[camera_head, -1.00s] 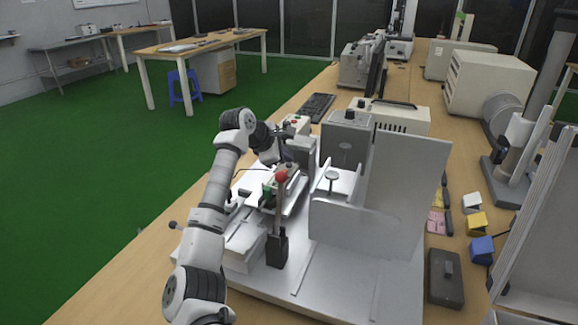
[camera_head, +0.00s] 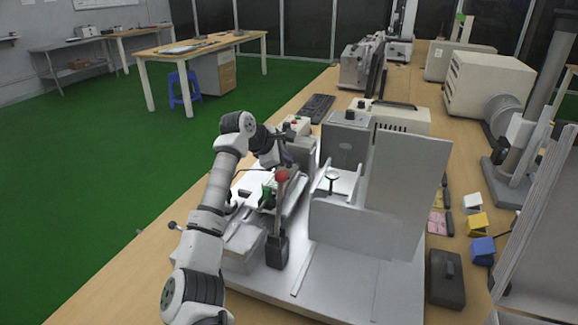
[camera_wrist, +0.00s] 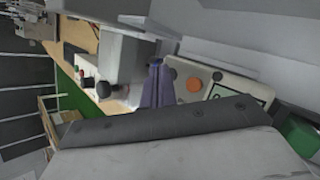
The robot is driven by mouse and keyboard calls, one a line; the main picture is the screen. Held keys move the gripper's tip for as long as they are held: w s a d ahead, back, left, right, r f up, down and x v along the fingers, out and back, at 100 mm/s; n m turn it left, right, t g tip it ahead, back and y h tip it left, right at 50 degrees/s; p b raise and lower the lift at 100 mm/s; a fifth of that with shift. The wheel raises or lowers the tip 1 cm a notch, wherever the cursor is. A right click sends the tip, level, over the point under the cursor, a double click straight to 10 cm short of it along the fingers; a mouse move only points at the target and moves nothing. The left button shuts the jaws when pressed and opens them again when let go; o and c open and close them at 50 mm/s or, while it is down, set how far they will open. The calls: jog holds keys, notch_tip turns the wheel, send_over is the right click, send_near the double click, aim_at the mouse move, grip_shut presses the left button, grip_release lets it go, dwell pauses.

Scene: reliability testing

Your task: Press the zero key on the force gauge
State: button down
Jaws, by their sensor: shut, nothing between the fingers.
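The force gauge shows in the wrist view as a pale panel with a round orange key (camera_wrist: 194,84), small dark keys (camera_wrist: 217,76) and a green-edged display (camera_wrist: 258,93). My gripper (camera_wrist: 155,88) is shut and empty. Its fingertips appear just left of the orange key in that view; I cannot tell whether they touch the panel. In the head view my gripper (camera_head: 288,163) is over the test stand, behind the red lever ball (camera_head: 282,175). The gauge is mostly hidden there by my arm and the lever.
The lever with the red ball stands close in front of my gripper. A grey upright plate (camera_head: 405,195) and a grey box (camera_head: 346,138) stand to the right. A control box with red and black knobs (camera_wrist: 103,89) is near the fingers. The right bench holds colored blocks (camera_head: 482,249).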

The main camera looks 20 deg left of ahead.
dwell(0.3)
jog(key=shift+r+p, duration=0.45)
jog(key=shift+r, duration=0.25)
jog(key=shift+r+p, duration=1.45)
jog(key=shift+r, duration=1.1)
